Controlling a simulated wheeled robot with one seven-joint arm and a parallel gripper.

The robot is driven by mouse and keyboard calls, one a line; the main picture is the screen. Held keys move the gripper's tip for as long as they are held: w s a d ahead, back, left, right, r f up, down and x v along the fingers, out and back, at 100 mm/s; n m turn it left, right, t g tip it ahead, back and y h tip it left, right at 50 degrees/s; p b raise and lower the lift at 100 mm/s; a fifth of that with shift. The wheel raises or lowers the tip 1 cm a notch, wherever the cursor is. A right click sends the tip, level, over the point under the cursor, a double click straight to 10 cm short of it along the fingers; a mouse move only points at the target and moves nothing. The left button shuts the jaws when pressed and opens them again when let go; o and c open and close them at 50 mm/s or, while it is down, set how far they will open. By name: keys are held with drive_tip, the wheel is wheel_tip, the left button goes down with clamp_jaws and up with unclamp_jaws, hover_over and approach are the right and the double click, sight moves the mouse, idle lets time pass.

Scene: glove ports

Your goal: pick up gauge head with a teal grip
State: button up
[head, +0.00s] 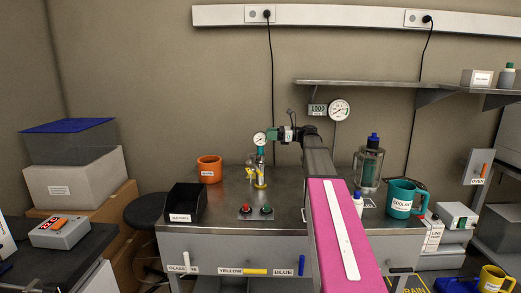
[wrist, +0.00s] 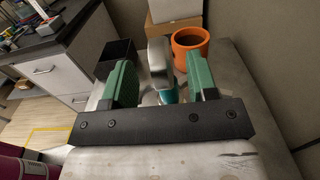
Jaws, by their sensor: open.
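The gauge head (head: 259,139) has a round white dial and a teal grip just below it. It stands upright above a metal post with yellow parts (head: 261,178) on the steel bench. My gripper (head: 273,135) is at the height of the dial, close beside it. In the wrist view my gripper (wrist: 162,83) has its green fingers apart. The grey rounded back of the gauge head (wrist: 159,58) and a bit of its teal grip (wrist: 168,94) show between them. I cannot tell whether either finger touches it. The lower grip is hidden by the gripper's black bar.
An orange mug (head: 209,170) and a black bin (head: 185,202) stand left on the bench (head: 215,215). Red and green buttons (head: 255,210) are at the front. A glass canister (head: 369,167) and a teal mug (head: 402,199) stand right. A wall shelf (head: 400,84) is above.

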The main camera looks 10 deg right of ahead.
sight(260, 133)
drive_tip(key=a, duration=0.4)
drive_tip(key=shift+w+a, duration=0.35)
drive_tip(key=shift+w, duration=0.05)
clamp_jaws()
